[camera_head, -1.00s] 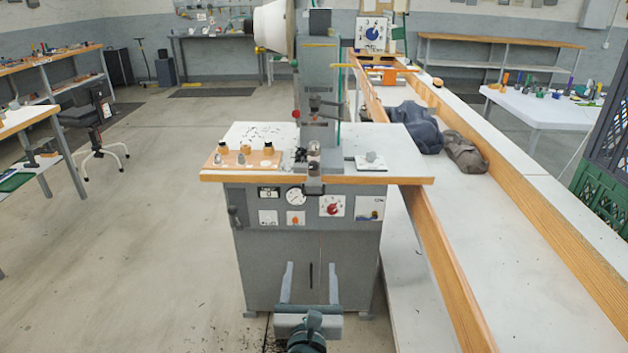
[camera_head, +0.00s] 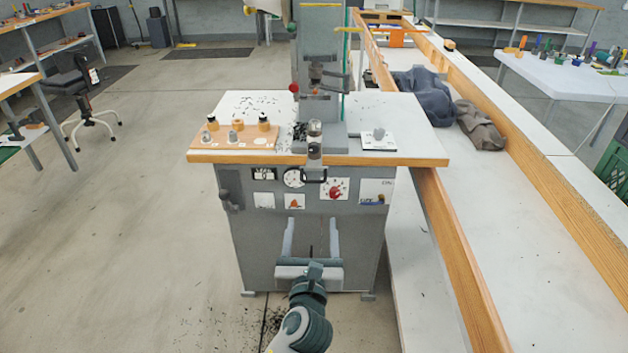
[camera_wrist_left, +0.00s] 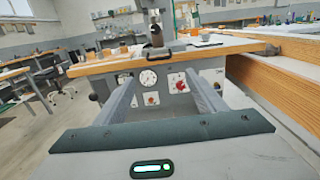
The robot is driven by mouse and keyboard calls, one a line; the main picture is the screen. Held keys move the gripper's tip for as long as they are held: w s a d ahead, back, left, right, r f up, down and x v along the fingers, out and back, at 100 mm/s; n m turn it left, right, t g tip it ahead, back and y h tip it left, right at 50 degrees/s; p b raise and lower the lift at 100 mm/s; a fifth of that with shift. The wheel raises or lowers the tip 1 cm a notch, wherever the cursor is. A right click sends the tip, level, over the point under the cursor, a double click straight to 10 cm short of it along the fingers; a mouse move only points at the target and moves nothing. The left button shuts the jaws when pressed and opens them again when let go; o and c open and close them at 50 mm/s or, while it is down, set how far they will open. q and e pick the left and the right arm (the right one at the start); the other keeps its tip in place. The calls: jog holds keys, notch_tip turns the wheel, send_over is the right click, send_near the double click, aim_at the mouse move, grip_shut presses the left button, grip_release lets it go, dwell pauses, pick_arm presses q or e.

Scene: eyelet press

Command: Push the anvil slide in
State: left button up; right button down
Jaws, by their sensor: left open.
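The eyelet press (camera_head: 318,60) stands on a cabinet with a wood-edged white top. Its anvil slide (camera_head: 314,150) sits at the front of the press base, with a dark handle (camera_head: 314,176) hanging at the table's front edge. The slide also shows in the left wrist view (camera_wrist_left: 156,38), with its handle (camera_wrist_left: 163,53) beneath. My left gripper (camera_head: 310,235) is open and empty, its two fingers apart, below the table edge in front of the cabinet panel. It touches nothing that I can see. My right gripper is not in view.
A wooden board (camera_head: 236,138) with small parts lies left of the press, and a white plate (camera_head: 378,140) with a grey piece lies right. A wood-railed conveyor (camera_head: 455,265) runs along the right, carrying dark cloth bundles.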

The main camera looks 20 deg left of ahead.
aim_at(314, 181)
pick_arm(q)
jog(key=shift+w, duration=0.15)
jog(key=x, duration=1.7)
jog(key=shift+w+f+p, duration=0.1)
jog(key=shift+f+p, duration=0.1)
jog(key=shift+p, duration=0.15)
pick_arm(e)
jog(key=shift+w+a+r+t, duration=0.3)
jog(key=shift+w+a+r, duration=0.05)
